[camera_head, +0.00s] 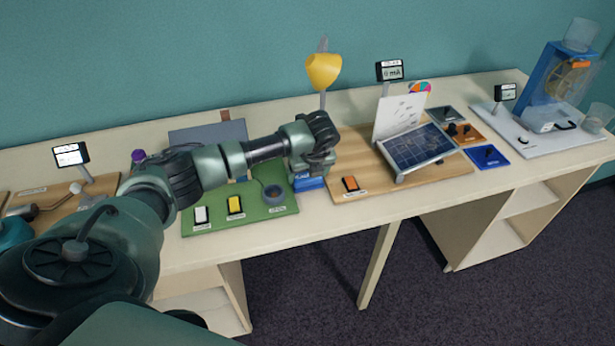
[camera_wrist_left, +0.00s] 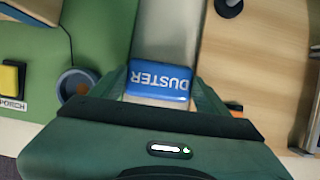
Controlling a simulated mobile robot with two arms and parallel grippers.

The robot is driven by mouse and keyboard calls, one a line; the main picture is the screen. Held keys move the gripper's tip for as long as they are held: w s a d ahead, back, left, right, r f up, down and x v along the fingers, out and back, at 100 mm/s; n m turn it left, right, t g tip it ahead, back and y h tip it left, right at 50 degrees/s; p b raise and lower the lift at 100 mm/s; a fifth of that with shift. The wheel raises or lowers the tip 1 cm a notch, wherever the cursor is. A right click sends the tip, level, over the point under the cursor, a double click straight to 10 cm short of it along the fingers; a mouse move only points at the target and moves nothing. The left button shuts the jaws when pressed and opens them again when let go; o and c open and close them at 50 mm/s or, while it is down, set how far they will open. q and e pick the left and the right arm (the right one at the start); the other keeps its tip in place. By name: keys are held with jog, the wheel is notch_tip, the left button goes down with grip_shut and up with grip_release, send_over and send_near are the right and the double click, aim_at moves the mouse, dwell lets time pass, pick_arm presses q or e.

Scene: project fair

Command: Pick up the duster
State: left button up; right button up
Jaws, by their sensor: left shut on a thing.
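The duster is a blue block with white "DUSTER" lettering, and its blue end (camera_wrist_left: 158,79) shows between my left fingers in the left wrist view. In the head view its blue lower part (camera_head: 311,183) shows under my left gripper (camera_head: 312,166), between the green board and the wooden board. My left gripper is shut on the duster, with a finger on either side of it. The gripper body hides part of the duster in the head view. I cannot tell whether the duster still touches the table. My right gripper is not in view.
A wooden board (camera_head: 430,178) with a yellow lamp (camera_head: 323,70) and solar panel (camera_head: 418,147) lies right. The table's front strip (camera_head: 350,215) is clear.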

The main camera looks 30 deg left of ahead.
aim_at(307, 175)
pick_arm(q)
jog(key=shift+r+b, duration=0.3)
jog(key=shift+r, duration=0.15)
jog(key=b+v, duration=0.1)
jog(key=v, duration=0.1)
jog(key=shift+d+r+b, duration=0.15)
jog(key=shift+r+b, duration=0.1)
jog(key=shift+b, duration=0.05)
jog(key=s+d+b, duration=0.4)
jog(key=s+d, duration=0.7)
jog(key=d, duration=0.2)
jog(key=shift+r, duration=0.1)
jog(key=o, duration=0.8)
jog(key=shift+c, duration=0.2)
jog(key=c, duration=0.5)
jog(key=shift+o, duration=0.2)
jog(key=shift+w+r, duration=0.1)
